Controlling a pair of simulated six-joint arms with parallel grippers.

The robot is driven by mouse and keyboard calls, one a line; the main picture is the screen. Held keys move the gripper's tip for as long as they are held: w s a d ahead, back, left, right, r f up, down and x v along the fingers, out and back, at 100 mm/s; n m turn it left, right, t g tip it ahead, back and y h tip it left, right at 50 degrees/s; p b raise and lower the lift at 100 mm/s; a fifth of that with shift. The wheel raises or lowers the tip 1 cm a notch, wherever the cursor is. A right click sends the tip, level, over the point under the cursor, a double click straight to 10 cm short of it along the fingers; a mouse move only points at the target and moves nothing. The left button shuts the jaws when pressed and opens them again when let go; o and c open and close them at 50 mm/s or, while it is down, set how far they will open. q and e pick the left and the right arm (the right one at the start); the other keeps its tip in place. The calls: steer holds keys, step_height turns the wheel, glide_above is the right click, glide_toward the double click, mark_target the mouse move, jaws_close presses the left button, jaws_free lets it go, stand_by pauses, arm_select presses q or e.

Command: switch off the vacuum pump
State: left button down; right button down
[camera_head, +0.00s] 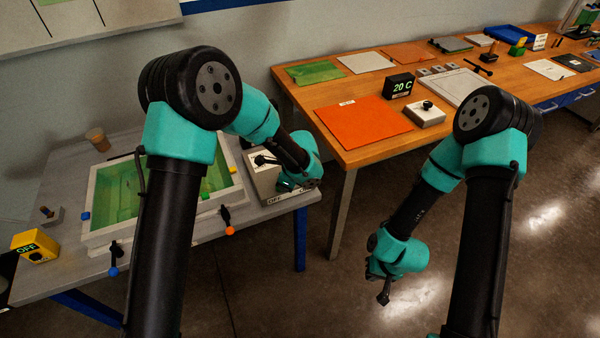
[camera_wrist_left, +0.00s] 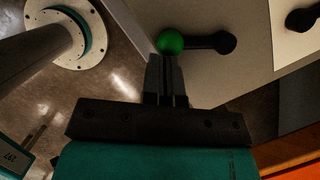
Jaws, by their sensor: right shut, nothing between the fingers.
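A grey switch box (camera_head: 264,180) stands at the right end of the grey bench, with an OFF label (camera_head: 274,200) at its front edge. In the left wrist view a dark lever with a green ball knob (camera_wrist_left: 170,42) sits on the pale box face (camera_wrist_left: 225,75). My left gripper (camera_head: 288,184) is at this box; in the left wrist view its fingers (camera_wrist_left: 165,62) are close together, their tips right at the green knob. Whether they touch it I cannot tell. My right gripper (camera_head: 384,296) is shut and empty, hanging over the floor.
A white-framed bath (camera_head: 100,238) with green contents is left of the box, with blue-knobbed (camera_head: 113,271) and orange-knobbed (camera_head: 230,231) levers in front. A yellow box (camera_head: 36,246) shows OFF. A wooden table (camera_head: 340,150) stands at the right.

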arm_select(q)
steer(key=shift+s+d+r, duration=0.1)
steer(key=shift+s+d, duration=0.05)
steer(key=shift+d, duration=0.4)
steer(key=d+v, duration=0.2)
steer(key=v, duration=0.9)
steer(key=shift+s+d, duration=0.25)
steer(key=shift+s, duration=0.2)
steer(key=shift+f, duration=0.2)
